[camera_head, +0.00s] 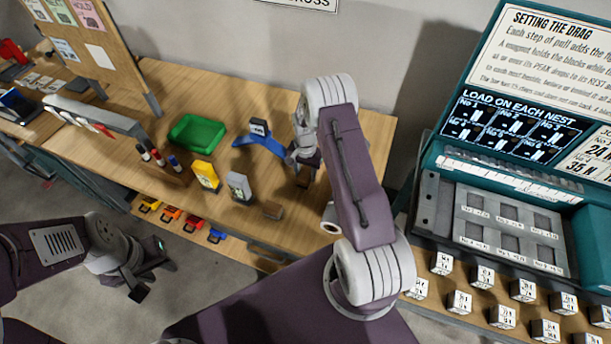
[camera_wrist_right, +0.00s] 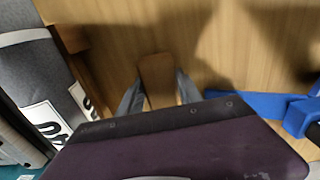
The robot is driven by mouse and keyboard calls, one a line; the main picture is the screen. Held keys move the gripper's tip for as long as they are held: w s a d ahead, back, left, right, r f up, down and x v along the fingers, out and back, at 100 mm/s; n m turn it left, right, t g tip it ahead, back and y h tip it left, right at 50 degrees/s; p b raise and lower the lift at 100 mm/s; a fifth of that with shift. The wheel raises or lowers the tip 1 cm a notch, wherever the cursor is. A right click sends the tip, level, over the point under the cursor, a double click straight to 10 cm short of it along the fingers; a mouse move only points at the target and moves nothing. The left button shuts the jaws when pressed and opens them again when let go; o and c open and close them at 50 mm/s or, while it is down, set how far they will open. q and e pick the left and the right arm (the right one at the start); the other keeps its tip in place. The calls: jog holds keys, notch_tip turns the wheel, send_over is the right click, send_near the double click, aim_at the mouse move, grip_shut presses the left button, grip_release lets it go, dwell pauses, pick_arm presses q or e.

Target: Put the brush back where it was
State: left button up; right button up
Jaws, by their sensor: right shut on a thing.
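My right gripper (camera_head: 304,160) is low over the wooden table, right of a blue stand (camera_head: 262,143). In the right wrist view its fingers (camera_wrist_right: 160,92) are shut on the two sides of a brown wooden piece (camera_wrist_right: 157,72), which looks like the brush's handle. Part of that piece shows under the gripper in the head view (camera_head: 304,178); its lower end is hidden by my wrist, so I cannot tell whether it touches the table. My left gripper (camera_head: 152,279) hangs empty in front of the table with its fingers apart.
A green tray (camera_head: 197,134), a yellow box (camera_head: 205,176), a grey labelled block (camera_head: 239,186) and a small brown block (camera_head: 272,210) are on the table. A marker rack (camera_head: 158,163) stands left. A teal case (camera_head: 500,205) and several white cubes are at right.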

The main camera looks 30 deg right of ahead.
aim_at(306, 172)
jog(key=shift+f, duration=0.7)
jog(key=shift+w+f, duration=0.1)
jog(key=shift+f, duration=0.3)
jog(key=o, duration=1.2)
jog(key=shift+r, duration=0.1)
jog(key=shift+r, duration=0.1)
notch_tip(306, 172, up, 12)
jog(key=shift+f+b, duration=0.1)
jog(key=shift+b, duration=0.4)
jog(key=s+a+r+n, duration=0.2)
jog(key=s+a+n, duration=0.1)
jog(key=s, duration=0.3)
jog(key=s+a+r+n, duration=0.2)
jog(key=s+a+n, duration=0.1)
jog(key=s, duration=0.3)
jog(key=s+a+r+n+t, duration=0.1)
jog(key=s+a+r+n, duration=0.2)
jog(key=s, duration=0.3)
jog(key=shift+s+a+n, duration=0.1)
jog(key=shift+a+n, duration=0.3)
jog(key=shift+a, duration=0.5)
